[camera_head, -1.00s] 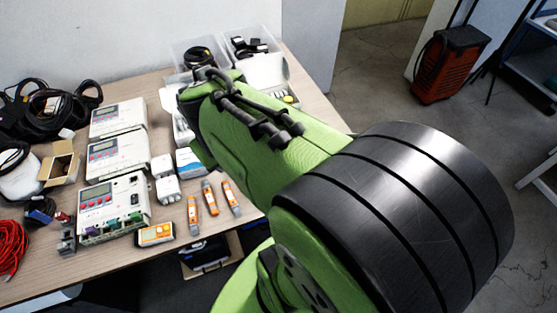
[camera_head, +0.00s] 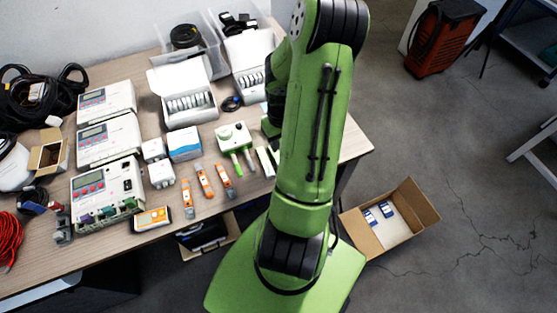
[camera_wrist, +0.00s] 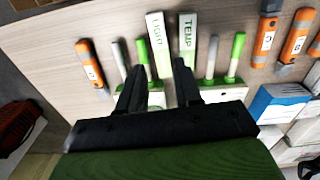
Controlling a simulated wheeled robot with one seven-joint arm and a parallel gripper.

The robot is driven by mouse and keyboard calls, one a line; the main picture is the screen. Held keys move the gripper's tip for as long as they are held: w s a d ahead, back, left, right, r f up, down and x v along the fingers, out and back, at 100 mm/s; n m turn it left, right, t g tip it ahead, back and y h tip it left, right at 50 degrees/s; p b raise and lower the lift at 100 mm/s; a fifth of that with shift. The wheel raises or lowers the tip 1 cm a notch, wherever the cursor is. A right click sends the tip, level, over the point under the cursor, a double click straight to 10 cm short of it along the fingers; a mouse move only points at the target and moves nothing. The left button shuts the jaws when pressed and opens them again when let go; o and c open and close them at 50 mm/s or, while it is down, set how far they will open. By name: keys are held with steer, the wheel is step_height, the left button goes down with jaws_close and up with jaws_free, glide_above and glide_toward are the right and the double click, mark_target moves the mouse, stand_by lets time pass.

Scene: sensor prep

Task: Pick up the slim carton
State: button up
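Two slim white-and-green cartons lie side by side on the table in the wrist view, one marked LIGHT (camera_wrist: 158,45) and one marked TEMP (camera_wrist: 187,42). In the head view a slim white carton (camera_head: 264,160) shows left of my arm, partly hidden. My gripper (camera_wrist: 157,68) is open and empty above the table. The LIGHT carton shows between its fingertips; the TEMP carton shows by the right fingertip. I cannot tell how high the fingers are above them. In the head view my arm hides the fingers.
Green-handled probes (camera_wrist: 235,56) lie beside the cartons. Orange testers (camera_head: 204,181), a blue-and-white box (camera_head: 185,143) and a white device with a knob (camera_head: 233,137) are close by. Open white boxes (camera_head: 190,107) stand behind. An open cardboard box (camera_head: 407,228) is on the floor.

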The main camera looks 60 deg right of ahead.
step_height(320, 180, down, 10)
steer(key=shift+f+b, duration=0.1)
steer(key=shift+b, duration=0.85)
jaws_close()
